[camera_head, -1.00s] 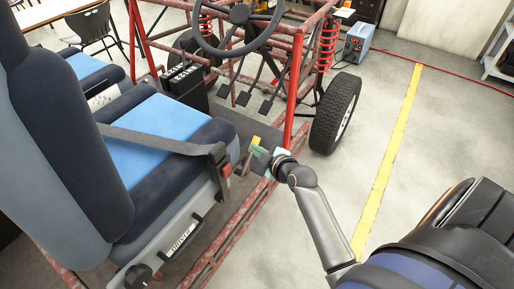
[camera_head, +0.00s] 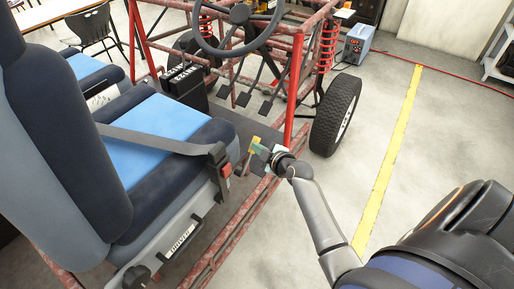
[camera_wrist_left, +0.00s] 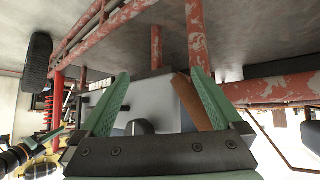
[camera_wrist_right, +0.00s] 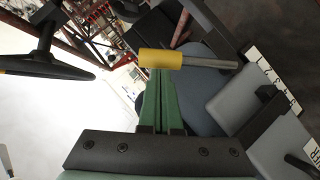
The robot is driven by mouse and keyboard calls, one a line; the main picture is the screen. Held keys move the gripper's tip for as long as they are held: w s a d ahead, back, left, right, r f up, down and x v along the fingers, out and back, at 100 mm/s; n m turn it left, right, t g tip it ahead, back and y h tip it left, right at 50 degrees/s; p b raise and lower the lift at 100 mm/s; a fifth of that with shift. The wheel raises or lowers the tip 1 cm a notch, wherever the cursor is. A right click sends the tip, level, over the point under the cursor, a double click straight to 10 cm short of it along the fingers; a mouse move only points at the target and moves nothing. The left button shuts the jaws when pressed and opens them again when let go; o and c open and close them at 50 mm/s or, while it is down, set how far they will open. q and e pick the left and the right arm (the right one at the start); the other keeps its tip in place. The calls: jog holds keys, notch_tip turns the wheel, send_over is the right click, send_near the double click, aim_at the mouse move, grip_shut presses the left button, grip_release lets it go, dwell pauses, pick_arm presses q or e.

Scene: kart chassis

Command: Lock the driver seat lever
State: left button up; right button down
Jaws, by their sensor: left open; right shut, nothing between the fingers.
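The driver seat (camera_head: 155,128) with blue cushion and a DRIVER label stands at left in the head view. Its lever (camera_head: 254,145) has a yellow grip beside the seat's front right corner. In the right wrist view the yellow grip (camera_wrist_right: 160,58) lies crosswise on a metal rod running right. My right gripper (camera_head: 262,152) is shut and empty, its green fingers (camera_wrist_right: 160,78) ending right at the yellow grip; whether they touch is unclear. My left gripper (camera_wrist_left: 160,98) is open in its wrist view, with red frame tubes and a grey part beyond it; the head view does not show it.
The red kart frame (camera_head: 228,235) runs along the seat's right side. A steering wheel (camera_head: 238,45) and front wheel (camera_head: 336,115) stand ahead. A seat belt buckle (camera_head: 223,170) is close to the lever. The floor right of the kart is open, with a yellow line (camera_head: 390,150).

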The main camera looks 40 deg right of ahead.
pick_arm(q)
jog(key=shift+f, duration=0.1)
pick_arm(e)
jog(key=shift+w+d+f, duration=0.1)
jog(key=shift+d, duration=0.15)
jog(key=shift+d+f+m, duration=0.1)
jog(key=shift+m, duration=0.2)
pick_arm(q)
jog(key=w+d+f+b, duration=0.1)
jog(key=d+f+b, duration=0.2)
jog(key=f+b, duration=0.4)
jog(key=b, duration=0.3)
jog(key=shift+w+f+m+h, duration=0.2)
jog(key=shift+m+h, duration=0.1)
jog(key=shift+h, duration=0.1)
pick_arm(e)
jog(key=w+d+f+m+g+y, duration=0.2)
jog(key=d+f+m+y, duration=0.1)
jog(key=f, duration=0.3)
jog(key=shift+d+f+m+g+y, duration=0.25)
jog(key=shift+d+m+y, duration=0.2)
jog(key=shift+d, duration=0.35)
pick_arm(q)
jog(key=shift+r, duration=0.15)
pick_arm(e)
jog(key=shift+r, duration=0.1)
